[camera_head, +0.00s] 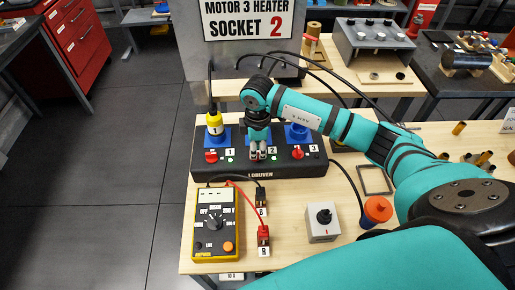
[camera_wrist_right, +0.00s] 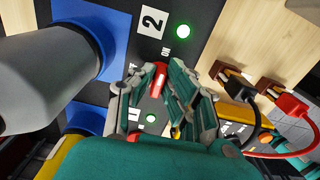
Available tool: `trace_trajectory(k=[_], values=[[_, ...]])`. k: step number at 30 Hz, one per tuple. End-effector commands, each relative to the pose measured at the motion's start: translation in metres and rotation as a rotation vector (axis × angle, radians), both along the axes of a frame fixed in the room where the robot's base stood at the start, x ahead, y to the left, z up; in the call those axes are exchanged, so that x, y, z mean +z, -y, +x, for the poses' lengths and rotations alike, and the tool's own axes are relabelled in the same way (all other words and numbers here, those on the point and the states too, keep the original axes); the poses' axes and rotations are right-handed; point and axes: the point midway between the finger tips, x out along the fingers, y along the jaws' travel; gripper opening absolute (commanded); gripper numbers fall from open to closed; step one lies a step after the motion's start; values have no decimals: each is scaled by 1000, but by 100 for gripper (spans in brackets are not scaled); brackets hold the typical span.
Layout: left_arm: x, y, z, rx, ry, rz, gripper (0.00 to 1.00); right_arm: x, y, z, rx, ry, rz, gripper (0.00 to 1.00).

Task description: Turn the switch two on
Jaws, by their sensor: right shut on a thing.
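The black switch panel (camera_head: 262,174) stands on the workbench with three numbered stations. My right gripper (camera_head: 259,154) is at the middle station and covers switch two in the head view. In the right wrist view the red knob of switch two (camera_wrist_right: 158,78) sits between the fingertips of my right gripper (camera_wrist_right: 163,92), which is shut on it. Red switch one (camera_head: 211,156) and red switch three (camera_head: 297,153) show on either side. My left gripper is not in view.
A yellow plug (camera_head: 214,121) stands in socket one. A yellow multimeter (camera_head: 214,226) with red and black leads lies in front of the panel. A grey box with a black knob (camera_head: 323,222) and an orange-capped container (camera_head: 377,211) stand at the right. Black cables run behind my arm.

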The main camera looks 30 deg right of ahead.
Motion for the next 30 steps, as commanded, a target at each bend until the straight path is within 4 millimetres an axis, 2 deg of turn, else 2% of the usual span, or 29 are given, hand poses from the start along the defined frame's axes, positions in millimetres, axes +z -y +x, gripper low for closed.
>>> trace_trajectory(k=[10, 11, 16, 25, 30], values=[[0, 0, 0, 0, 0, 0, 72, 1, 1, 1, -4, 3, -3, 0], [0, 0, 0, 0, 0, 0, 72, 1, 1, 1, -4, 3, -3, 13], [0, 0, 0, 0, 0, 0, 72, 1, 1, 1, -3, 3, -1, 34], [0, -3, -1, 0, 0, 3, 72, 3, 0, 1, -2, 2, -1, 34], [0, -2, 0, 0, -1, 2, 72, 24, 1, 2, -2, 6, -1, 34]])
